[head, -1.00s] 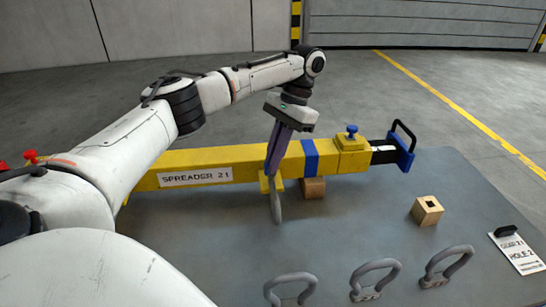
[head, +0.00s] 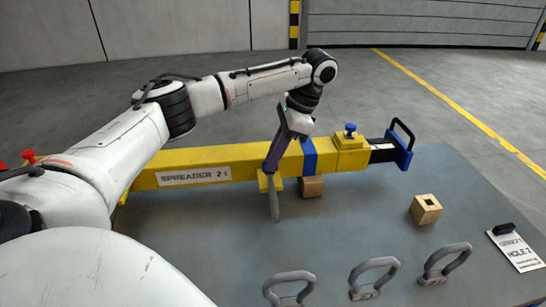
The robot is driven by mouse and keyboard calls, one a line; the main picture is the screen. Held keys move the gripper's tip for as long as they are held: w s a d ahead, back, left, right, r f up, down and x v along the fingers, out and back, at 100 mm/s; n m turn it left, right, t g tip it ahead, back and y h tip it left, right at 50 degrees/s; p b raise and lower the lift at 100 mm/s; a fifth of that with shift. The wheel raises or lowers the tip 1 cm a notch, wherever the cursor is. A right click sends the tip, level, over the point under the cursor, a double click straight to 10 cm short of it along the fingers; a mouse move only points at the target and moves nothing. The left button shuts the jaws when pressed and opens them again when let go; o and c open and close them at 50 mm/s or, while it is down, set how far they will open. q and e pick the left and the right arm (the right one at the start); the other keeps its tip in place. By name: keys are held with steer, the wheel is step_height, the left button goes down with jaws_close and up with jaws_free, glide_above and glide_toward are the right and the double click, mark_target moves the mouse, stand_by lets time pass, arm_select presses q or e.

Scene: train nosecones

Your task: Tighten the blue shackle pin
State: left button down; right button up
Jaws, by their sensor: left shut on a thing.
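A grey shackle (head: 275,203) hangs upright, seen nearly edge-on, at a yellow lug (head: 264,184) under the beam. My left gripper (head: 270,167) points down in front of the beam with its fingers at the top of this shackle. It is shut on what appears to be the blue shackle pin, which its fingers hide. I cannot see how far the pin is in. My right gripper is not in view.
Three loose grey shackles, one at the front middle (head: 370,277), lie along the near side. A wooden block with a square hole (head: 425,209) and a "HOLE 2" card (head: 517,250) are at the right. A blue knob (head: 350,130) tops the beam's yellow collar.

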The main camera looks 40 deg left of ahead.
arm_select(q)
steer(key=shift+w+a+r, duration=0.1)
steer(key=shift+r, duration=0.1)
steer(key=c, duration=1.9)
jaws_free()
steer(key=shift+f, duration=0.1)
steer(key=v, duration=1)
